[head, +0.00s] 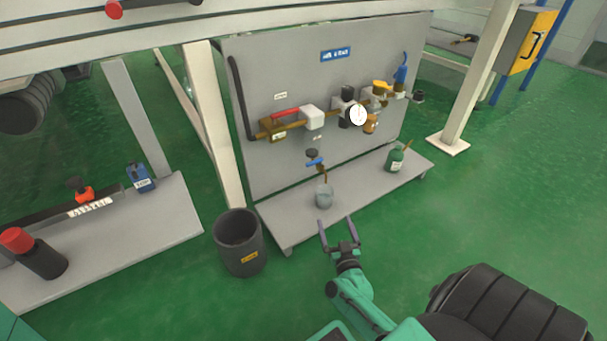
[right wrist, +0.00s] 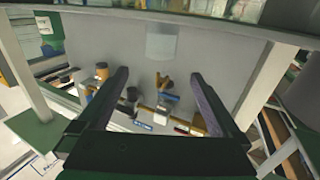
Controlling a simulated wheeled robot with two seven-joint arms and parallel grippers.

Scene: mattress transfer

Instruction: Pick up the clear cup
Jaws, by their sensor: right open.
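The clear cup (head: 324,196) stands upright on the low grey shelf (head: 290,222), under a small tap with a blue handle (head: 315,162). My right gripper (head: 336,222) is open and empty, a little in front of the cup and slightly to its right. The fingers point toward the panel and do not appear to touch the cup. In the right wrist view, a pale see-through shape that looks like the cup (right wrist: 161,42) shows beyond and between the spread fingers. My left gripper is out of view.
A dark bin (head: 240,243) stands left of the shelf's front corner. Valves, pipes and a gauge (head: 358,115) project from the upright grey panel (head: 270,75). A white post (head: 216,120) rises left of the panel.

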